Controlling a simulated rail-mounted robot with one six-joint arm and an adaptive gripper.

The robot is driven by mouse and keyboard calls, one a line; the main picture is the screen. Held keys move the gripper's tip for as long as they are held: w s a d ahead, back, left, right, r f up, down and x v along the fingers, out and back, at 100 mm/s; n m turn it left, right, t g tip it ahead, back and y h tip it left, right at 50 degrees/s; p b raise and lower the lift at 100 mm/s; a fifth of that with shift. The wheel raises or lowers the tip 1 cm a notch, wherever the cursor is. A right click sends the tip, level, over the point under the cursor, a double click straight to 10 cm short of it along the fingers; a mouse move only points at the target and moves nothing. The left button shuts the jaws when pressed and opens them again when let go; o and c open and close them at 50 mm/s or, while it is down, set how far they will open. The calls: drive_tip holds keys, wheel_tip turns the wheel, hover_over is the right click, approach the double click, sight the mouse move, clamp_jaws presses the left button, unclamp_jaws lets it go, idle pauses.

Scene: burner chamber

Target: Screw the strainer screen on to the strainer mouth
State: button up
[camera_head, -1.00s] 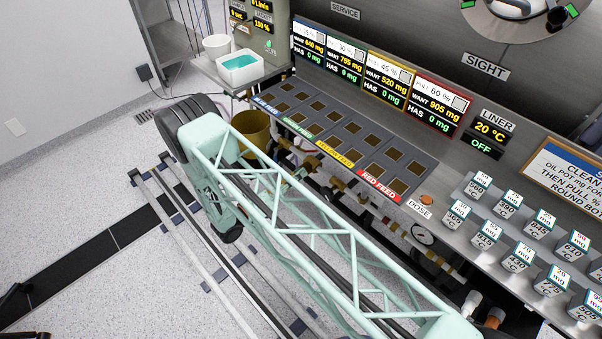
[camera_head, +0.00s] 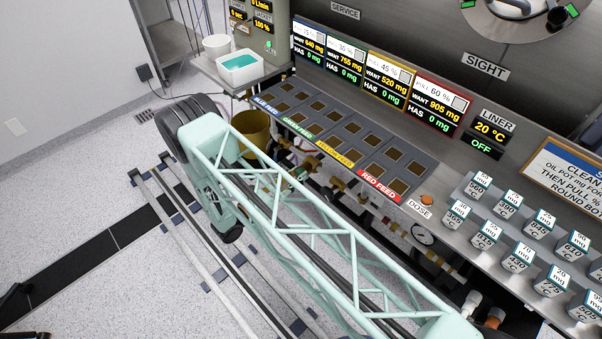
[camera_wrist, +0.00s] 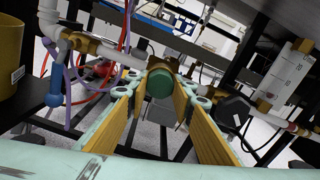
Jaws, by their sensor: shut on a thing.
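In the wrist view, my gripper (camera_wrist: 162,88) has its two yellow-padded fingers closed on a round green piece (camera_wrist: 159,83), apparently the strainer screen. The piece sits between the fingertips, its round end facing the camera. Directly behind it is a brass pipe fitting (camera_wrist: 162,64), apparently with the strainer mouth. The green piece lines up with the fitting and overlaps it in view. I cannot tell whether they touch or whether any thread is engaged. In the head view, my arm covers most of this area and the grip is not clear.
White pipework with a blue-handled valve (camera_wrist: 55,98) is at left, beside a yellow-brown bucket (camera_wrist: 10,55). Above, in the head view, is the feed panel (camera_head: 345,145).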

drive_tip(key=shift+m, duration=2)
drive_tip(key=shift+m, duration=1.2)
drive_tip(key=o, duration=1.2)
drive_tip(key=shift+o, duration=0.2)
drive_tip(key=shift+s+a, duration=0.1)
drive_tip(key=shift+v, duration=1.05)
drive_tip(key=shift+n, duration=0.3)
